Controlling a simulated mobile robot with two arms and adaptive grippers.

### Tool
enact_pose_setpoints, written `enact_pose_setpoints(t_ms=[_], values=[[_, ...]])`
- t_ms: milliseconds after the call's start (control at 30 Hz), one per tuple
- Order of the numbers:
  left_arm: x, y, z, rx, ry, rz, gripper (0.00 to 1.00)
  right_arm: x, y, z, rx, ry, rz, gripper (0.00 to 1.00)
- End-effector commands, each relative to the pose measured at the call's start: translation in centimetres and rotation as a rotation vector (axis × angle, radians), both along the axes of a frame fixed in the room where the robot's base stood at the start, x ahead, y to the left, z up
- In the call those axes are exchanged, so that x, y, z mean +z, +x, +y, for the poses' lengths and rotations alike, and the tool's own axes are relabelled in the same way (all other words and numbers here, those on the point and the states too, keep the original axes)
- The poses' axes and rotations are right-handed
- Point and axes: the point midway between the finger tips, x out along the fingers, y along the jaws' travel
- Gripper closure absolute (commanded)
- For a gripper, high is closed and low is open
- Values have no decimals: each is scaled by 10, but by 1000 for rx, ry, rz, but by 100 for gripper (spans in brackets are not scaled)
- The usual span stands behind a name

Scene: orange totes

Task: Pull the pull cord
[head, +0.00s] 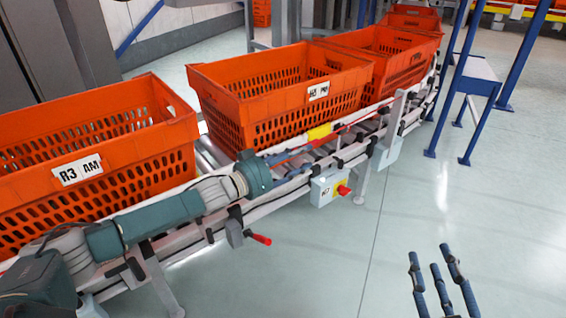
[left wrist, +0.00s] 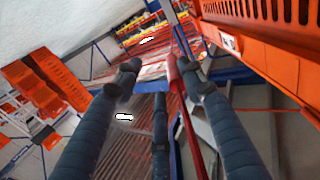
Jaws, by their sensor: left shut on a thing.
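The pull cord (head: 345,129) is a thin red line running along the near side of the conveyor. In the left wrist view the red cord (left wrist: 184,108) passes between my fingers, close to the right one. My left gripper (head: 292,167) reaches over the conveyor edge and is shut on the cord; its fingers are small and partly hidden in the head view. In the left wrist view, my left gripper (left wrist: 165,85) shows its dark fingers around the cord. My right gripper (head: 432,262) is open and empty over the floor at the lower right.
Orange totes (head: 285,95) stand in a row on the conveyor, one labelled R3 AM (head: 150,160). A grey switch box (head: 328,186) with a red knob hangs below the conveyor edge. A blue-legged stand (head: 478,68) is at the right. The floor (head: 490,190) is clear.

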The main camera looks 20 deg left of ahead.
Motion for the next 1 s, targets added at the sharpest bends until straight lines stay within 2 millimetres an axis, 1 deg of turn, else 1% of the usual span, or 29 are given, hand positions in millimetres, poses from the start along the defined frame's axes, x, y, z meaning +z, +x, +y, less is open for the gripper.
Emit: enact_pose_setpoints(t_ms=[33, 200, 300, 400, 567, 1000], values=[[2, -13, 3, -10, -3, -6, 66, 0, 0, 0, 0, 0, 0, 60], [5, -42, 24, -7, -3, -12, 66, 0, 0, 0, 0, 0, 0, 60], [6, -55, 32, -6, -4, -11, 66, 1, 0, 0, 0, 0, 0, 60], [6, -62, 38, -5, -4, -11, 66, 1, 0, 0, 0, 0, 0, 60], [6, -68, 41, -5, -4, -11, 66, 0, 0, 0, 0, 0, 0, 60], [5, -68, 42, -3, -2, -9, 66, 0, 0, 0, 0, 0, 0, 60]])
